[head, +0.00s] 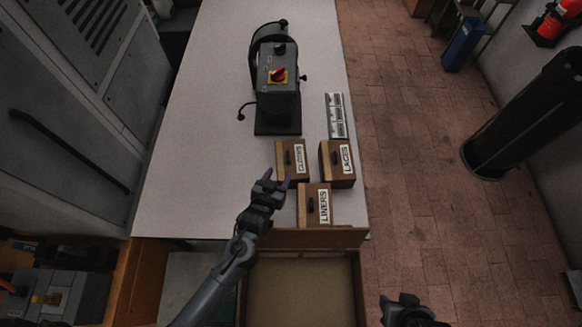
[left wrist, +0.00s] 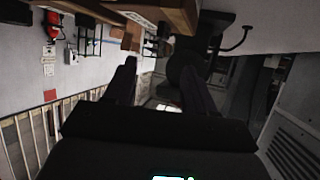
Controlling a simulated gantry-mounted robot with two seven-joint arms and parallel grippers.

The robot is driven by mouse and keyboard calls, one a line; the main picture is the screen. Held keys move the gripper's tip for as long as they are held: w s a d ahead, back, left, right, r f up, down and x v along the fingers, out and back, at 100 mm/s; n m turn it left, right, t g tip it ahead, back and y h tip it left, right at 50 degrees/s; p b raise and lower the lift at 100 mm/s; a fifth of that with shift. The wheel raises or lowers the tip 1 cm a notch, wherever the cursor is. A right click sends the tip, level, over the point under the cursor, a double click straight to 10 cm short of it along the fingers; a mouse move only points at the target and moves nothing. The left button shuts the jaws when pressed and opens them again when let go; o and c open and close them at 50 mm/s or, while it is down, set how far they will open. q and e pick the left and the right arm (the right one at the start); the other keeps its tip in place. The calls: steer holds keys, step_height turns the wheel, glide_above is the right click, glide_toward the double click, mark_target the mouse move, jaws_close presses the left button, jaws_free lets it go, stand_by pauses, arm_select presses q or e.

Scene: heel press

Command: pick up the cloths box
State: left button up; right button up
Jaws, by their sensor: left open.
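The laces box (head: 329,158) stands just right of the cloths box, and the liners box (head: 306,204) stands nearer. A dark press machine (head: 278,85) and a small white-labelled strip (head: 335,115) are behind. The table (head: 200,130) is clear to the left.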

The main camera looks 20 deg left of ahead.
mark_target(288, 157)
arm_select(q)
steer(key=x, duration=0.5)
steer(key=shift+w+a, duration=0.1)
steer(key=shift+w, duration=0.15)
steer(key=shift+f+p+x, duration=0.25)
steer(key=shift+p+x, duration=0.45)
steer(key=shift+x, duration=1.95)
steer(key=shift+s+a+f, duration=0.1)
jaws_close()
